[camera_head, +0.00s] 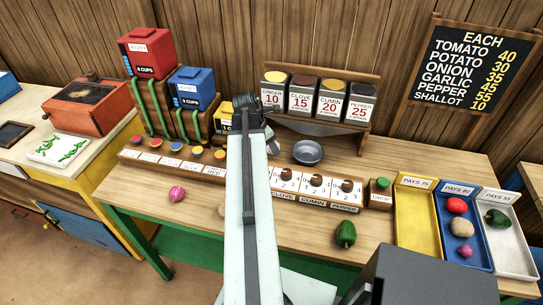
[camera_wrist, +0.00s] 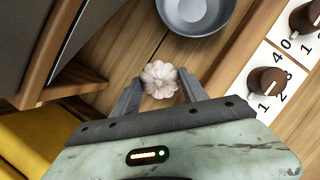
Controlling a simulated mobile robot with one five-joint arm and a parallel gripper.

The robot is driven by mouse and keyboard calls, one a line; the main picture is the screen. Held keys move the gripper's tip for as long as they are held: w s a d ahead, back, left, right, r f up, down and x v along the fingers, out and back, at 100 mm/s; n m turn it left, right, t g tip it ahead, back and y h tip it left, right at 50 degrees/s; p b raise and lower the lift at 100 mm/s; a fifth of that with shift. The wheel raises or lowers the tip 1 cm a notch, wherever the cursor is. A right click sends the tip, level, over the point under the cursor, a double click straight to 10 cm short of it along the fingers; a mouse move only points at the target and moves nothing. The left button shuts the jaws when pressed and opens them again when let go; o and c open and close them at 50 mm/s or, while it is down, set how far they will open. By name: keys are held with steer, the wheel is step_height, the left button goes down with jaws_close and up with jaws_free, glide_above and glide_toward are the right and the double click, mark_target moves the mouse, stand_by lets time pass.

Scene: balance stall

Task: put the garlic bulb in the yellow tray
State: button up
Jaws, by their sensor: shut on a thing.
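The pale, ribbed garlic bulb (camera_wrist: 159,79) sits between the two fingers of my gripper (camera_wrist: 160,92) in the wrist view. My gripper is shut on it. In the head view my arm hides the bulb; the gripper end (camera_head: 254,115) is near the middle of the stall, left of the grey bowl. The yellow tray (camera_head: 416,225), marked PAYS 75, lies at the right end of the counter, far to the right of my gripper. It looks empty.
A grey bowl (camera_head: 307,152) stands right of my gripper. A dial panel (camera_head: 315,187) and a green pepper (camera_head: 345,233) lie between it and the trays. The blue tray (camera_head: 479,258) and the white tray (camera_head: 520,262) hold vegetables. A pink onion (camera_head: 177,194) lies at left.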

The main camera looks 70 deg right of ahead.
mark_target(271, 152)
step_height(271, 152, down, 4)
steer(key=b, duration=0.2)
steer(key=shift+r+b, duration=0.2)
steer(key=shift+b, duration=0.2)
steer(key=shift+r, duration=0.2)
steer(key=shift+f, duration=0.15)
steer(key=o, duration=1.5)
steer(key=shift+r+p, duration=0.35)
steer(key=shift+p, duration=0.05)
steer(key=p+v, duration=1)
steer(key=v, duration=0.1)
steer(key=shift+w+a+r+p, duration=0.15)
steer(key=shift+w+r+p, duration=0.1)
steer(key=shift+p, duration=0.1)
